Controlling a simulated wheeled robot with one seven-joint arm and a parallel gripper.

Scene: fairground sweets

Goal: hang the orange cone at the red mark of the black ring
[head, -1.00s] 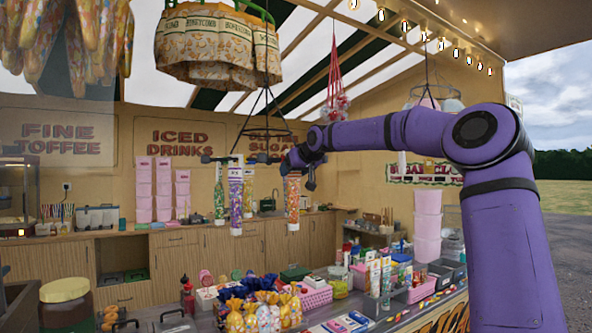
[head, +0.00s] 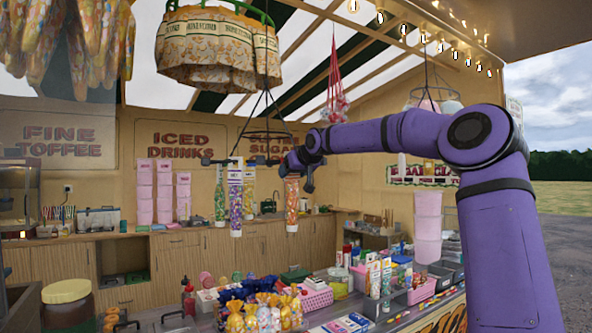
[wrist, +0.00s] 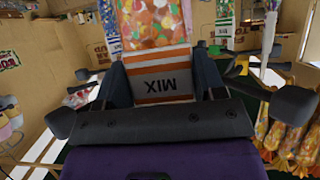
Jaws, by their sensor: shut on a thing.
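The orange cone (head: 292,205) is a clear bag of orange sweets, hanging upright from my gripper (head: 297,171). In the wrist view my gripper (wrist: 161,75) is shut on its orange-and-white striped top, which reads MIX; the sweets of the orange cone (wrist: 158,25) show beyond. The black ring (head: 268,134) hangs on thin black lines, above and left of my gripper. A purple cone (head: 235,203), a green cone (head: 219,195) and another cone (head: 249,192) hang left of the orange cone. I cannot make out the red mark.
A green-topped rack of honeycomb bags (head: 215,45) hangs at the upper left. A red net (head: 335,85) hangs right of the black ring. The counter below holds wrapped orange bags (head: 262,313), a pink basket (head: 316,299) and several tubes.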

